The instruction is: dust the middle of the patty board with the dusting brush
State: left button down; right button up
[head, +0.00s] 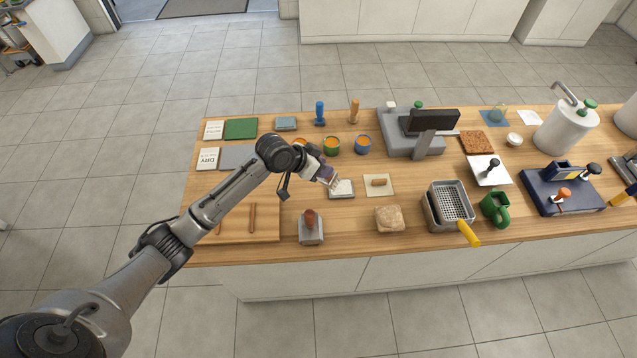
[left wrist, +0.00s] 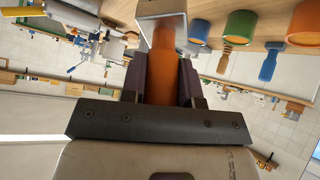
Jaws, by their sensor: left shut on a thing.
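My left gripper (head: 326,174) is shut on the orange handle of the dusting brush (left wrist: 162,88), with its dark fingers on either side in the left wrist view. A pale block-like end of the brush shows beyond the fingers. In the head view the brush end is over or just beside a shallow grey tray of white powder (head: 345,192); I cannot tell whether it touches. The patty board appears to be the wooden board (head: 266,228) at the front left, with two brown rods lying on it; my left arm covers part of it. My right gripper is not in view.
A stamp-like block (head: 311,232), a tan block (head: 389,218) and a cream sheet with a small wooden piece (head: 386,191) lie near the tray. Several coloured pots (head: 331,146) stand behind the gripper.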

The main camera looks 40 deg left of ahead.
pick_arm(q)
jog(key=w, duration=0.1)
jog(key=w+r, duration=0.1)
jog(key=w+h, duration=0.1)
jog(key=shift+w+a+r+m, duration=0.1)
jog(key=shift+a+r+m, duration=0.15)
jog(key=shift+m, duration=0.15)
jog(key=shift+w+r+h, duration=0.15)
jog(key=shift+w+h, duration=0.1)
jog(key=shift+h, duration=0.35)
jog(key=shift+s+d+m+t, duration=0.1)
jog(key=shift+m+t, duration=0.2)
jog(key=shift+t, duration=0.1)
notch_tip(320, 180, down, 6)
jog(key=b, duration=0.5)
jog(key=shift+b, duration=0.3)
jog(key=shift+f, duration=0.5)
jog(key=shift+f, duration=0.1)
dwell(0.5)
dwell(0.5)
